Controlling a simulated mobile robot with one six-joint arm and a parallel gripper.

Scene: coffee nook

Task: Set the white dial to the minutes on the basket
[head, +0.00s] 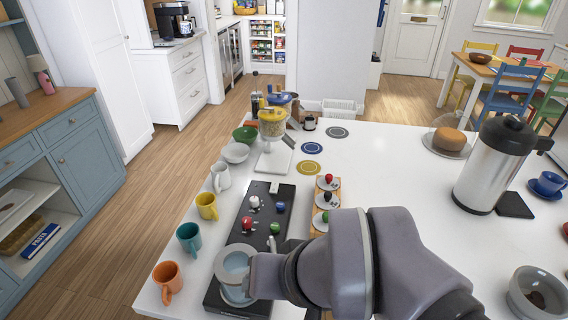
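A white dial (254,202) sits on a long black panel (262,224) on the white counter, above my arm in the picture. Blue (280,207), red (247,223) and green (275,228) knobs sit near it. The dial's setting is too small to read. A white basket (340,106) stands beyond the counter's far edge, and I can make out no minutes on it. Whether it is the task's basket I cannot tell. My arm covers the panel's near right part. I cannot make out my gripper's fingers.
Mugs in yellow (207,206), teal (189,238) and orange (167,280) line the counter's left edge. A wooden board (316,222) with several small items lies right of the panel. A steel jug (495,165) stands at the right. The counter's middle is clear.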

